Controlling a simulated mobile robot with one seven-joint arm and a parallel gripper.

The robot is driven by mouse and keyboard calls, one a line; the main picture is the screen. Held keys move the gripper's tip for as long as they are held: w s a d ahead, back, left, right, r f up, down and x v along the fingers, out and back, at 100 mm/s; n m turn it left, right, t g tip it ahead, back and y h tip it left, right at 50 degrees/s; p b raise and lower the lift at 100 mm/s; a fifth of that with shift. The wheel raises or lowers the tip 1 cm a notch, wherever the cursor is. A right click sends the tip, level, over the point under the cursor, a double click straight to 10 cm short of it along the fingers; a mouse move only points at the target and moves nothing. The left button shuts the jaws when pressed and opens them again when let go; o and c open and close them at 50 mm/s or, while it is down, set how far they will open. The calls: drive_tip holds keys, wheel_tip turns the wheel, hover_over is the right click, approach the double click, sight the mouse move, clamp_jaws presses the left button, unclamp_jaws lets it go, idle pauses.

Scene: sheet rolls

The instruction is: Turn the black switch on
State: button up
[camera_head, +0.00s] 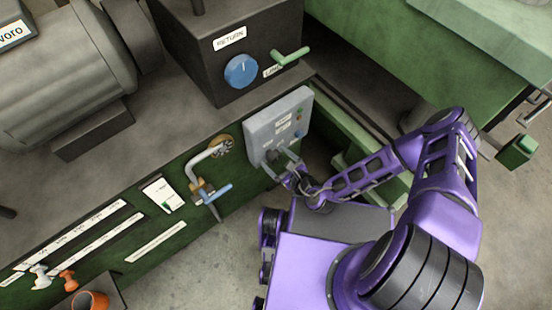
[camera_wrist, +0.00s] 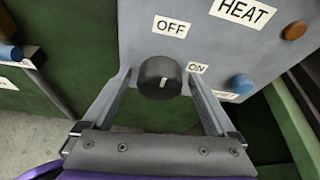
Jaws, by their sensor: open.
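The black switch (camera_wrist: 158,78) is a round knob on a grey panel (camera_wrist: 140,40), with an OFF label (camera_wrist: 171,27) above it and an ON label (camera_wrist: 197,67) to its right. Its short white mark stands nearly upright in the wrist view, roughly towards OFF. My gripper (camera_wrist: 159,80) is open, with one finger on each side of the knob. I cannot tell whether the fingers touch it. In the head view my gripper (camera_head: 279,170) is at the lower part of the grey box (camera_head: 262,127), partly hiding the knob.
A HEAT label (camera_wrist: 243,10), a blue button (camera_wrist: 241,83) and an orange button (camera_wrist: 295,30) are on the same panel. A pipe with a blue-handled valve (camera_head: 217,194) is left of the box. A dark box with a blue dial (camera_head: 241,71) stands above it.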

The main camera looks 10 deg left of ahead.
drive_tip(key=c, duration=1.4)
drive_tip(key=shift+m+g+y, duration=0.6)
drive_tip(key=shift+m+g, duration=0.1)
drive_tip(key=shift+m, duration=0.5)
drive_tip(key=m+y+b, duration=0.1)
drive_tip(key=m, duration=0.1)
drive_tip(key=m+g+y+b, duration=0.1)
drive_tip(key=shift+d+f+m+g+b, duration=0.1)
drive_tip(key=shift+f+m+g+b, duration=0.2)
drive_tip(key=shift+m, duration=0.1)
drive_tip(key=m+y+b, duration=0.1)
drive_tip(key=m, duration=0.1)
drive_tip(key=shift+r+m+g+y+b, duration=0.1)
drive_tip(key=shift+m+g+y+b, duration=0.2)
drive_tip(key=shift+g+b, duration=0.1)
drive_tip(key=shift+r+m+y, duration=0.1)
drive_tip(key=shift+m+y, duration=0.9)
drive_tip(key=shift+m, duration=1.1)
